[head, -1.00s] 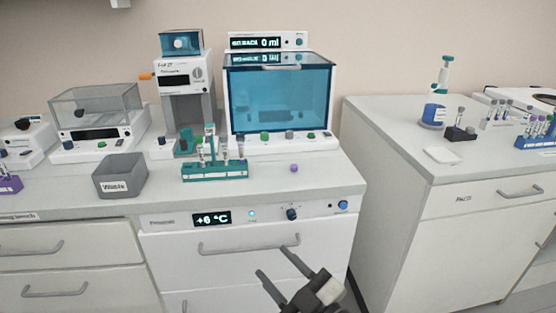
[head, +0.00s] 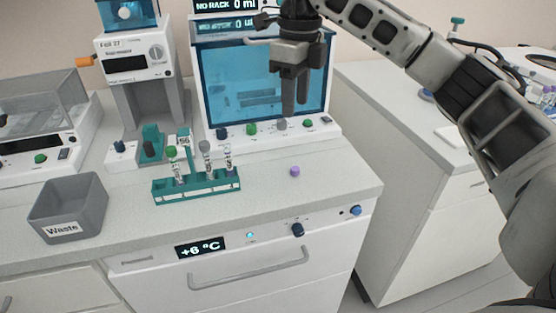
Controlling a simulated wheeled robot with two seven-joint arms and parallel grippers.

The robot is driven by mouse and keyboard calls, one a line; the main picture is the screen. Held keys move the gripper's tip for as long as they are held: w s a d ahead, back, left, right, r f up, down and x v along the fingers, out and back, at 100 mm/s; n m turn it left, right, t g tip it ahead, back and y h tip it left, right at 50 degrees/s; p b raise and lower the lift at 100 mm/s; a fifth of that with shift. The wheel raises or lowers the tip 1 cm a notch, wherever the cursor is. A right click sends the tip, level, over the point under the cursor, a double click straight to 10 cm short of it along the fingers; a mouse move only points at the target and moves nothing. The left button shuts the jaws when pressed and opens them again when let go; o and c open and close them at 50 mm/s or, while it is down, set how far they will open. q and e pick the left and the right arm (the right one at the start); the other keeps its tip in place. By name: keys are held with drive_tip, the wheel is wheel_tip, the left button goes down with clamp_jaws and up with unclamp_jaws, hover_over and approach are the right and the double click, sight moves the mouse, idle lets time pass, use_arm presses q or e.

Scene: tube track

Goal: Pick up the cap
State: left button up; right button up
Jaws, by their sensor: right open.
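A small purple cap (head: 295,171) lies on the bare worktop, right of the teal tube rack. My right gripper (head: 295,112) is in front of the blue-windowed cabinet, pointing down with its fingers apart and empty. In the picture it is above the cap, clear of it. The teal rack (head: 197,193) holds a few tubes: one with a green cap (head: 172,151), one with a grey cap (head: 205,146), and one at the right end whose top looks purple or grey. My left gripper is not in view.
A grey waste bin (head: 68,208) stands at the left. The blue-windowed cabinet (head: 240,85) backs the worktop, with knobs along its base. The worktop (head: 325,180) around the cap is clear. A gap separates this bench from the right one.

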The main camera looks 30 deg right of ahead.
hover_over(295, 168)
wheel_tip(295, 168, down, 10)
drive_tip(key=shift+w+d, duration=0.1)
drive_tip(key=shift+w, duration=0.05)
drive_tip(key=shift+s+f+p, duration=0.2)
drive_tip(key=shift+f+p, duration=0.3)
drive_tip(key=shift+f, duration=2.2)
drive_tip(key=c, duration=0.8)
